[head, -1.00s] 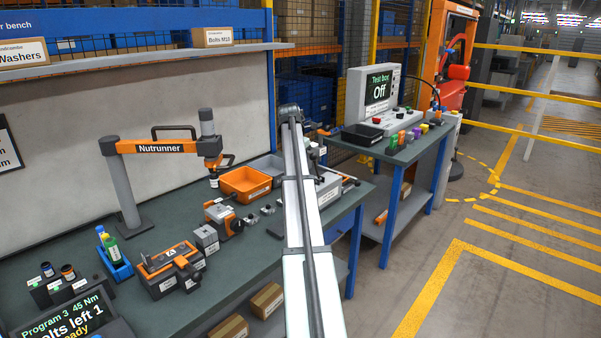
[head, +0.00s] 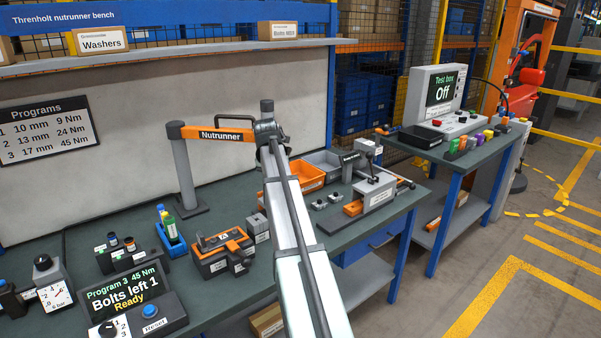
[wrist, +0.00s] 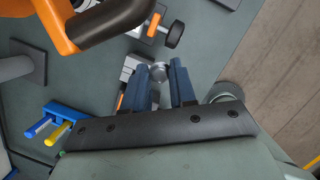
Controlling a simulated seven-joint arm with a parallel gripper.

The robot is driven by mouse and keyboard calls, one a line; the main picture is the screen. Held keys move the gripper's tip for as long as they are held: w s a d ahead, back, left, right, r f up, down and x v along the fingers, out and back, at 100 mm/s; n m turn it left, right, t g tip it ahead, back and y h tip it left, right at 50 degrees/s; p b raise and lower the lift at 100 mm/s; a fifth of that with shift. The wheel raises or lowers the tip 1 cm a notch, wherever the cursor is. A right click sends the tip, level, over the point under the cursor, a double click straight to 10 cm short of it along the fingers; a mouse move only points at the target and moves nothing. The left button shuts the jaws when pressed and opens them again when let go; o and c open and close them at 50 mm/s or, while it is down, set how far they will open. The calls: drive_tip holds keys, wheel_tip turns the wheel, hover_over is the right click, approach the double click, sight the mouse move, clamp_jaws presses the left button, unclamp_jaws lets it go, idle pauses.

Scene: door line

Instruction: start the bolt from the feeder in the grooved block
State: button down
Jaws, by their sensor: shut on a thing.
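In the wrist view my gripper (wrist: 160,74) has its two blue fingers closed on a small round grey metal piece, apparently the bolt (wrist: 158,72); its shank is not clear. Light grey and orange block parts lie just beyond and left of the fingers; I cannot tell whether the bolt touches them. In the head view my arm hides my gripper. An orange-and-black fixture (head: 222,252) with a channel on top, perhaps the grooved block, stands left of my arm. A grey machine with an orange tongue, likely the feeder (head: 376,192), stands to the right.
The orange nutrunner arm (head: 218,134) reaches across behind my arm; its orange body (wrist: 52,22) is close in the wrist view. A screen (head: 122,292) reads "Bolts left 1", "Ready".

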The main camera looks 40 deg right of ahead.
hover_over(258, 220)
wheel_tip(258, 220, down, 4)
drive_tip(key=shift+m, duration=0.3)
drive_tip(key=shift+w+a+f, duration=0.15)
drive_tip(key=shift+f, duration=1.15)
drive_tip(key=shift+w+a+f, duration=0.1)
drive_tip(key=shift+f, duration=1.2)
drive_tip(key=shift+f, duration=1.4)
idle(2.3)
drive_tip(key=c, duration=0.8)
unclamp_jaws()
drive_tip(key=shift+s, duration=0.1)
drive_tip(key=shift+o, duration=1.1)
